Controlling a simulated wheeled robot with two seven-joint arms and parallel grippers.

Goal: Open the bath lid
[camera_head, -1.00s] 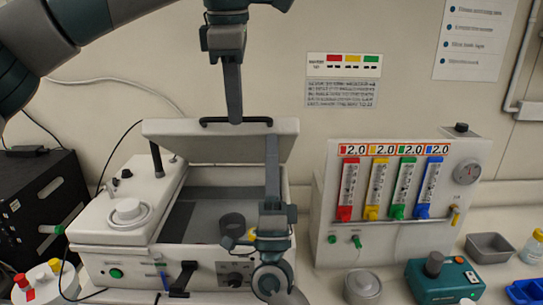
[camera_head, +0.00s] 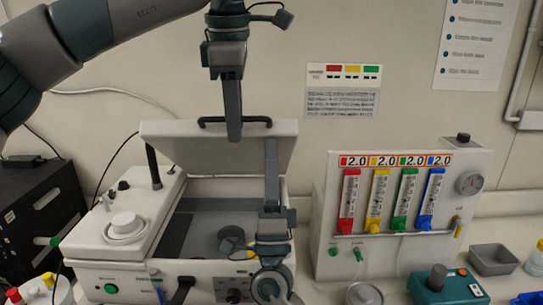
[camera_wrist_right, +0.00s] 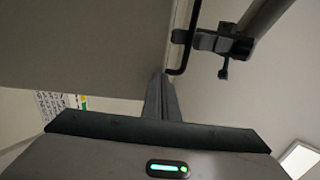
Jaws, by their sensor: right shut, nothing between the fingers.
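The bath lid (camera_head: 180,150) is a pale panel hinged at the back of the bath (camera_head: 120,270). It stands raised and tilted, and the grey basin below shows. Its black handle (camera_head: 210,121) is on the upper edge. My left gripper (camera_head: 233,138) points down at the handle, fingers crossing in front of it; they are seen edge-on, so their opening is hidden. My right gripper (camera_head: 271,145) points up, shut and empty, at the lid's right part; contact is unclear. In the right wrist view, its fingers (camera_wrist_right: 163,95) are near the lid's edge (camera_wrist_right: 80,45).
A panel with coloured flow tubes (camera_head: 335,235) stands to the right of the bath. A grey tray (camera_head: 493,262) and a teal device (camera_head: 455,292) are at the far right. A black box (camera_head: 40,215) is at the left. A dark round holder (camera_head: 231,238) sits in the basin.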

